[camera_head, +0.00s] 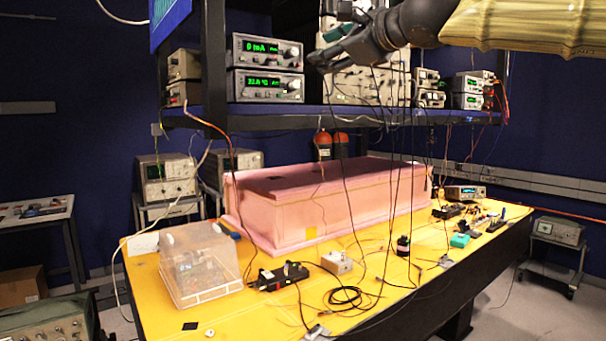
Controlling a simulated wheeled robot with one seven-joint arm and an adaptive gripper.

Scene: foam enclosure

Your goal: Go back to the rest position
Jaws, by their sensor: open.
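My gripper (328,48) shows at the top of the head view, dark with teal parts, at the end of my arm that comes in from the upper right. It points left and is open, with nothing seen between its fingers. In the picture it lies in front of the instrument shelf, above the table. The pink foam enclosure (335,212) is a long closed box on the yellow table (215,318), well below my gripper and apart from it.
A shelf (345,117) carries several instruments, with cables hanging down over the table. A clear plastic box (196,268) stands at the front left. A power strip (281,277), a small metal box (337,262), coiled cable and small tools lie around the foam box.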

